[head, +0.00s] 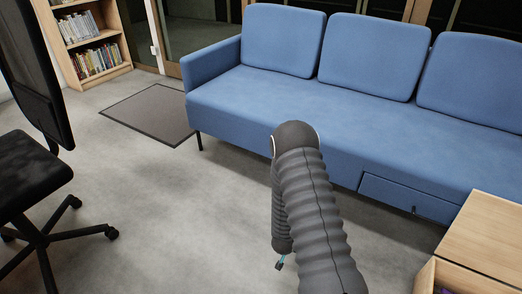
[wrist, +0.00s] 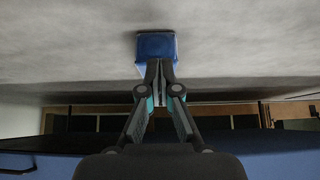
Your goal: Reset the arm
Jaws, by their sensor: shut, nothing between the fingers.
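My arm, in ribbed dark covers, reaches up through the middle of the head view and bends down in front of the sofa. Only a small dark and teal part of my gripper shows there, low beside the arm; the rest is hidden. In the wrist view my gripper (wrist: 158,66) is shut, its two fingers together and nothing held between them. A blue box-like object (wrist: 156,46) appears just beyond the fingertips, apart from the grip as far as I can tell.
A blue sofa (head: 270,100) stands behind the arm. A black office chair (head: 35,170) is at left, a wooden cabinet (head: 485,235) with an open drawer at lower right. A bookcase (head: 90,45) and dark mat (head: 150,112) lie farther back. Floor at centre left is clear.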

